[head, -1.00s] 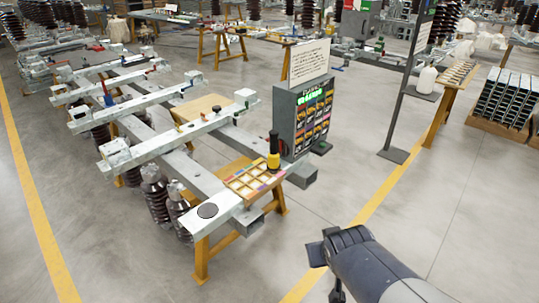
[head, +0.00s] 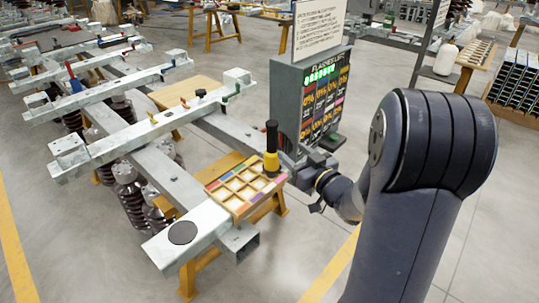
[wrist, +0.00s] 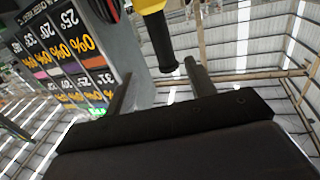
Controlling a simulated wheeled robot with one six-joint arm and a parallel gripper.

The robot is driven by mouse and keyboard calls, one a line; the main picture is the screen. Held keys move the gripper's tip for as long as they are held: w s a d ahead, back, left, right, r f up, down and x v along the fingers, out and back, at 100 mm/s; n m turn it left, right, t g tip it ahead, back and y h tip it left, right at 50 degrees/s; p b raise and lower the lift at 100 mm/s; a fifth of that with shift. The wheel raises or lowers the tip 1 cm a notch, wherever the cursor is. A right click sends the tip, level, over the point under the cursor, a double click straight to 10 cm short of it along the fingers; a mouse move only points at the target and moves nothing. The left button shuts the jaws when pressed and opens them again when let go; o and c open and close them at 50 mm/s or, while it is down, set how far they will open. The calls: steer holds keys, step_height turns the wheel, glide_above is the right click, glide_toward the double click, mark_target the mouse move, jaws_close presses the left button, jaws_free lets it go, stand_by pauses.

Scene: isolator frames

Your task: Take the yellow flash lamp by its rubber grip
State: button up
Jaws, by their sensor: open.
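The yellow flash lamp (head: 271,161) stands upright on the right end of the compartment tray (head: 232,207), its black rubber grip (head: 271,135) pointing up. My gripper (head: 290,163) is just right of the lamp, partly hard to make out against the grey cabinet. In the wrist view the scene is upside down. There the lamp's yellow body (wrist: 152,5) is at the top edge and its black grip (wrist: 162,44) hangs down between the lines of my two spread fingers (wrist: 158,69). The fingers are open and empty; I cannot tell whether the grip lies between them in depth.
A grey cabinet (head: 283,97) with a price-board front stands right behind the lamp; its panel fills the left of the wrist view (wrist: 62,55). A white sign (head: 320,27) rises above it. Steel beams (head: 150,130) lie to the left. Open floor is at front right.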

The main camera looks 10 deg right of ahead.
mark_target(275, 136)
steer(key=p+x, duration=0.1)
steer(key=x, duration=0.9)
steer(key=shift+w+a+r, duration=0.15)
steer(key=shift+w+a, duration=0.1)
steer(key=shift+a, duration=0.05)
steer(key=shift+c, duration=0.4)
jaws_close()
stand_by(0.6)
steer(key=shift+r, duration=0.2)
